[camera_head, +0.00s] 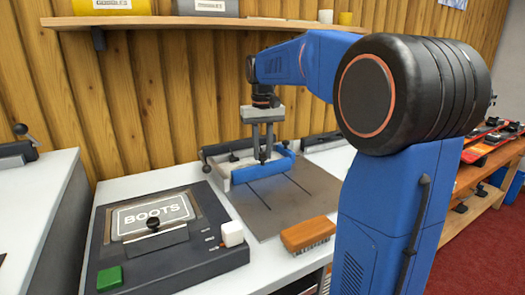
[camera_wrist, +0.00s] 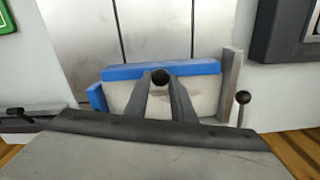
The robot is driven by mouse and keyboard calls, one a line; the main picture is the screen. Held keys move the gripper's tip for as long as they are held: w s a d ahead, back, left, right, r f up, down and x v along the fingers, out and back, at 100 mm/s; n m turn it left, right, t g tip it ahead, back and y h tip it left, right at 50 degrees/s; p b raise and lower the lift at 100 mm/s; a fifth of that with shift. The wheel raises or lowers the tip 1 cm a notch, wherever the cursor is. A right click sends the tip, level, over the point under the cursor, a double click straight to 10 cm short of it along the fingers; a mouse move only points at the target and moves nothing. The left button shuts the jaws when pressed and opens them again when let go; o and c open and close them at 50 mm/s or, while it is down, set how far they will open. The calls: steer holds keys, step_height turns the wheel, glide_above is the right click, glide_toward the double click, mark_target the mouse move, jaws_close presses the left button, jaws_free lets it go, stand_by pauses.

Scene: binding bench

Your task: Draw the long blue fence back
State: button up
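The long blue fence (camera_head: 262,169) lies across the back of a grey plate on the bench. In the wrist view the fence (camera_wrist: 130,73) runs across the middle, with a short blue piece at its left end. A round black knob (camera_wrist: 160,76) stands at the fence. My gripper (camera_head: 262,155) points down over it. In the wrist view the fingertips (camera_wrist: 161,84) flank the knob closely and look shut on it; the exact contact is partly hidden.
The grey plate (camera_head: 285,205) in front of the fence is clear. A dark box marked BOOTS (camera_head: 185,262) stands at left, with a white knob (camera_head: 232,233) and green button (camera_head: 109,278). A wood-backed brush (camera_head: 307,234) lies at the front edge. A shelf (camera_head: 180,22) hangs above.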

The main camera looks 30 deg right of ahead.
steer(key=s, duration=1.5)
jaws_close()
steer(key=o, duration=1)
jaws_free()
steer(key=shift+s, duration=0.15)
step_height(320, 180, up, 17)
steer(key=shift+r, duration=0.2)
